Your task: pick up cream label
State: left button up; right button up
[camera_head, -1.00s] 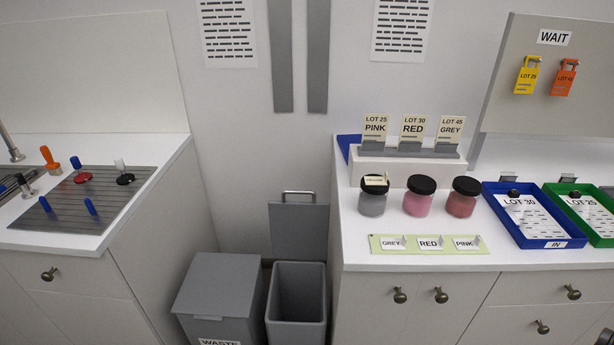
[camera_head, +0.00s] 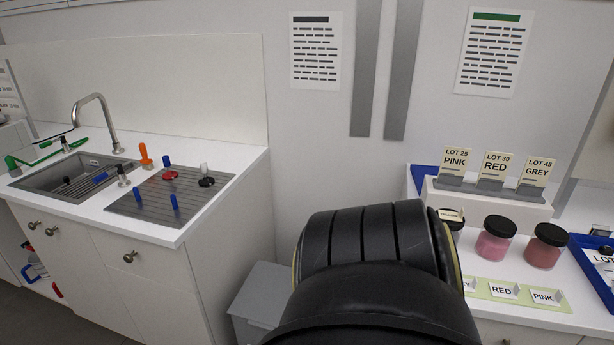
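A small cream label (camera_head: 452,214) with dark print too small to read surely lies on the black lid of the left jar (camera_head: 456,231). My own large black arm part covers most of that jar. Two more black-lidded jars stand to its right, one pink (camera_head: 492,245) and one red-brown (camera_head: 543,252). Neither gripper shows in the view.
A green strip (camera_head: 520,298) with name tags lies before the jars, its left end hidden. A blue tray (camera_head: 590,262) is at the right edge. At left are a sink (camera_head: 75,175) and a grey ribbed mat (camera_head: 150,205) with stamps and pegs. A grey bin (camera_head: 262,290) is partly covered.

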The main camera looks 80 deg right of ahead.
aim_at(447, 216)
jog(key=u, duration=0.35)
jog(key=k, duration=1.6)
jog(key=z, duration=0.35)
